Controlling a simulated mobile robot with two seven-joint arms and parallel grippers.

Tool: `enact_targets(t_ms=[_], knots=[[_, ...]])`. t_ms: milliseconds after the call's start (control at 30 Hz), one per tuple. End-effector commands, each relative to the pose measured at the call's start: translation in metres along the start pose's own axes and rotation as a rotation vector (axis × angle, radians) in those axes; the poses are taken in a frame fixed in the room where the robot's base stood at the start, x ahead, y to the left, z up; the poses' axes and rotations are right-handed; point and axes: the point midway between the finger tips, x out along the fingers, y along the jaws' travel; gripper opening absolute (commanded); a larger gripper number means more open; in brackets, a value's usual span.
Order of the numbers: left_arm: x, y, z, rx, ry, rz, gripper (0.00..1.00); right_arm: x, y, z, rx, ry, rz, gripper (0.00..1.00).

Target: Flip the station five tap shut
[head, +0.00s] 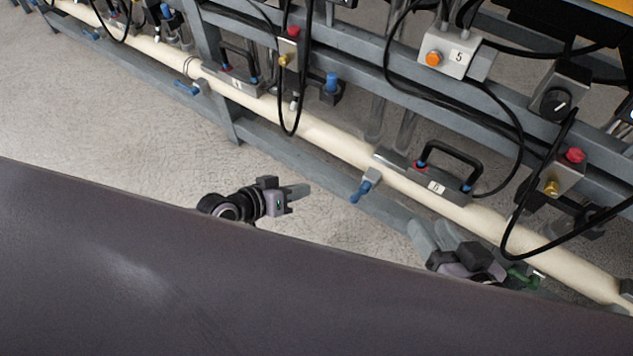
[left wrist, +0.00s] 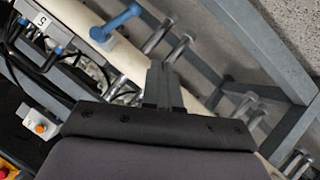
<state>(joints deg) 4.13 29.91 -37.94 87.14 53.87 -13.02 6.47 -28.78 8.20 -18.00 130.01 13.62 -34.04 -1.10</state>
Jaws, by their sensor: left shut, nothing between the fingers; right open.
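The station five tap (head: 361,189) has a blue lever on a grey fitting at the cream pipe, left of a numbered plate (head: 436,187). Its lever sticks out from the pipe, down and left, at an angle across it. In the left wrist view the blue lever (left wrist: 122,20) is at the upper left, near a plate marked 5 (left wrist: 41,21). My left gripper (head: 304,190) is shut and empty, left of the tap and apart from it. Its closed fingers (left wrist: 160,68) show in the left wrist view. My right gripper (head: 425,238) is open, below and right of the tap.
The cream pipe (head: 335,143) and a grey rail (head: 290,157) run diagonally past the tap. A black handle (head: 452,158) and hanging black cables stand close by on the right. Another blue tap (head: 187,88) is further left. Bare floor (head: 120,130) lies left of the rail.

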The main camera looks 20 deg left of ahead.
Motion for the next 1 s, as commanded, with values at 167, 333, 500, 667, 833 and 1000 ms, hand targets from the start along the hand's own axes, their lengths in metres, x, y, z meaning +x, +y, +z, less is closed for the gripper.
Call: enact_targets(t_ms=[167,333,500,667,833,1000], knots=[[-0.020,-0.008,0.003,0.002,-0.002,0.000,0.00,-0.002,0.001,0.005,-0.006,-0.013,0.006,0.43],[-0.029,-0.012,0.004,-0.001,0.000,0.001,0.00,-0.003,0.002,0.006,-0.008,-0.017,0.007,0.43],[-0.030,-0.012,0.004,-0.001,0.000,0.001,0.00,-0.003,0.002,0.006,-0.009,-0.017,0.007,0.43],[-0.030,-0.012,0.004,-0.001,0.000,0.001,0.00,-0.003,0.001,0.006,-0.009,-0.017,0.007,0.43],[-0.030,-0.012,0.004,-0.001,0.000,0.001,0.00,-0.002,0.001,0.004,-0.010,-0.013,0.006,0.43],[-0.029,-0.008,0.006,0.001,-0.001,0.007,0.00,-0.001,0.000,-0.002,-0.009,0.001,0.003,0.43]])
